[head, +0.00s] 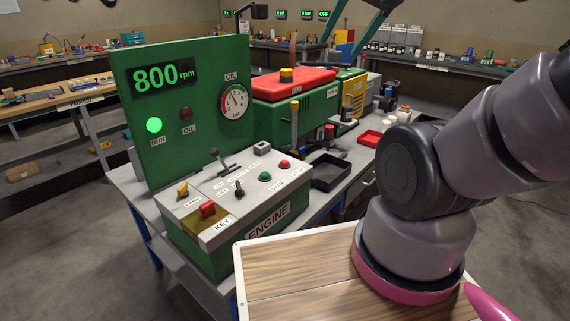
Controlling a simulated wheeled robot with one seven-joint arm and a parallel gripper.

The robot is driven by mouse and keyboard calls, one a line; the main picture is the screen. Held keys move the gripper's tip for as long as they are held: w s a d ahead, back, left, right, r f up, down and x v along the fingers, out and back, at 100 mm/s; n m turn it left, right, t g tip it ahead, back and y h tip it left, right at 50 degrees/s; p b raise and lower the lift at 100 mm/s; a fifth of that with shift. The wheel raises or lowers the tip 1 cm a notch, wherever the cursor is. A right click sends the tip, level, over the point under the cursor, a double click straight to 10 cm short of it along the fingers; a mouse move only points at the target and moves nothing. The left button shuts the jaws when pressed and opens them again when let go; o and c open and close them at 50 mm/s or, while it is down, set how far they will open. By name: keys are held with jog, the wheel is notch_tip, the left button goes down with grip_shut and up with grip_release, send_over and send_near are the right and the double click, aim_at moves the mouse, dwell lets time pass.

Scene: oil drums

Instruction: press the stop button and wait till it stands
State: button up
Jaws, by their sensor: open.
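The engine control box (225,262) stands on a bench at the centre left, labelled ENGINE. On its sloped top a red button (285,164) sits at the right, beside a green button (265,177); their small labels are hard to read. The green panel (139,104) behind reads 800 rpm on its display (163,77). The RUN lamp (154,125) is lit green. The OIL lamp (186,113) looks dark red and unlit. The OIL gauge (235,101) has a needle. My gripper is out of view; my arm rises at the right and leaves the frame.
The box also has a lever (220,158), a yellow LAMP switch (183,189), a black knob (239,188) and a red key switch (207,209). A black tray (331,172) and a red-topped engine (291,84) stand beyond. My wooden deck fills the front.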

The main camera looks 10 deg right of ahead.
grip_shut()
dwell(1.7)
